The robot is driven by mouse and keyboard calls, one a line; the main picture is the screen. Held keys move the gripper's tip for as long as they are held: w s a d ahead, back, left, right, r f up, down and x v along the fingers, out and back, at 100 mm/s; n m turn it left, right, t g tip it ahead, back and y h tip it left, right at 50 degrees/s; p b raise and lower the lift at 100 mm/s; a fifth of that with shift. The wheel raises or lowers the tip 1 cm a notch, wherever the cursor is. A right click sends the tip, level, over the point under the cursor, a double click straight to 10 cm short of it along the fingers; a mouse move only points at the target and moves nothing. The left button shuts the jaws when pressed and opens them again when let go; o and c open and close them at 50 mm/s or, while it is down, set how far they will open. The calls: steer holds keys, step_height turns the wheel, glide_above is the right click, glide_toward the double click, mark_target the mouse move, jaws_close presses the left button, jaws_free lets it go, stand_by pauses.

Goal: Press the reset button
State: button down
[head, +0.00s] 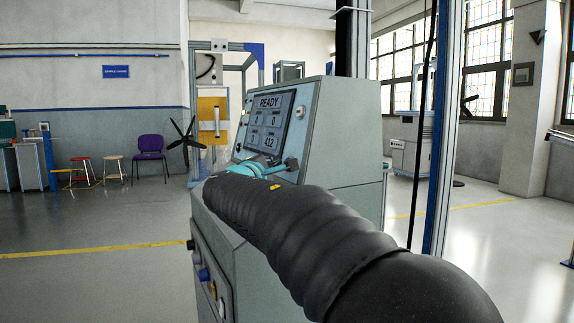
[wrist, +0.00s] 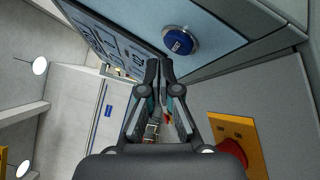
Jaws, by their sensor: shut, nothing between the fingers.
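The blue round button (wrist: 180,42) with a pale label sits in a metal ring on the console face in the wrist view. The label is too small to read surely. My gripper (wrist: 153,70) is shut and empty, its fingertips just below and left of the button in that picture. I cannot tell whether they touch the panel; they do not overlap the button. In the head view my arm reaches to the console (head: 345,125) below its screen (head: 268,125), which reads READY. The button cannot be made out there.
A red mushroom button (wrist: 232,152) on a yellow plate (wrist: 228,126) is at the lower right of the wrist view. A metal post (head: 445,130) stands right of the console. Chairs and stools, including a purple chair (head: 150,147), stand far left. Open floor lies left.

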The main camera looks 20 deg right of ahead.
steer(key=a, duration=0.3)
steer(key=s+a+r, duration=0.1)
steer(key=shift+a+r, duration=0.1)
steer(key=shift+a, duration=0.15)
stand_by(0.6)
steer(key=s+d+f+m+g+y, duration=0.25)
steer(key=s+d+f+m, duration=0.2)
steer(key=s+f, duration=0.35)
steer(key=s+d+f+m+g+y, duration=0.1)
steer(key=s+d+f+m+g, duration=0.3)
steer(key=s+f, duration=0.5)
steer(key=s+a+f+m+g+y, duration=0.1)
steer(key=s+a+f+m+y, duration=0.2)
steer(key=s+f, duration=0.4)
steer(key=s+a+f+m+g+y, duration=0.2)
steer(key=s+f, duration=0.6)
steer(key=s, duration=0.7)
steer(key=a+m+y, duration=0.1)
steer(key=y, duration=0.1)
steer(key=shift+s+a+y+p, duration=0.25)
steer(key=shift+y+p, duration=0.1)
steer(key=shift+p, duration=0.05)
